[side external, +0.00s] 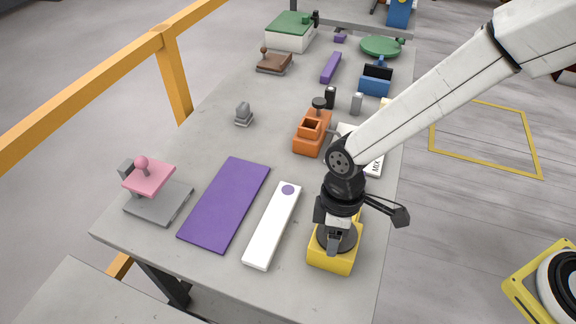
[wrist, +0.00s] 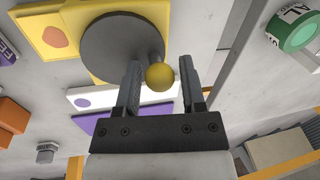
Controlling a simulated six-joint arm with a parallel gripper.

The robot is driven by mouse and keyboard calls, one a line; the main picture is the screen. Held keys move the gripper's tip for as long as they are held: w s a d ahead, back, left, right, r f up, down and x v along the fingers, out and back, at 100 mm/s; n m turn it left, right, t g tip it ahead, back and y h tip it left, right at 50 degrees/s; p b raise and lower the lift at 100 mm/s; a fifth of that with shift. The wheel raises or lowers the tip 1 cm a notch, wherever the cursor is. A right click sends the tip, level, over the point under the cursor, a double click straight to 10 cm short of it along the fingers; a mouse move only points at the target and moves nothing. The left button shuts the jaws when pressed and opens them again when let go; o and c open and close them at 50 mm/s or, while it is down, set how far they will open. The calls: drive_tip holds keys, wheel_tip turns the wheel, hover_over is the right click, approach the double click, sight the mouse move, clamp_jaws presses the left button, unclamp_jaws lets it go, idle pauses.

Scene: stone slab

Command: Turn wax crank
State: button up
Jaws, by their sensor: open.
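The wax crank is a yellow block (side external: 332,262) at the near right corner of the slab, with a dark round disc (wrist: 108,48) on top. A small yellow ball knob (wrist: 159,77) stands at the disc's edge. My gripper (side external: 335,240) is low over the crank in the side view and hides much of the disc and all of the knob. In the wrist view my gripper (wrist: 160,65) is open, with one finger on each side of the knob and visible gaps to both. I cannot tell how deep the fingers reach around it.
A white bar (side external: 272,228) with a purple dot and a purple board (side external: 226,204) lie left of the crank. An orange block (side external: 309,139) stands farther back. A pink-topped grey fixture (side external: 150,180) is at the left. The slab's right edge is close to the crank.

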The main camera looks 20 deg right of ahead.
clamp_jaws()
drive_tip(key=shift+w+m, duration=0.1)
drive_tip(key=shift+m, duration=0.3)
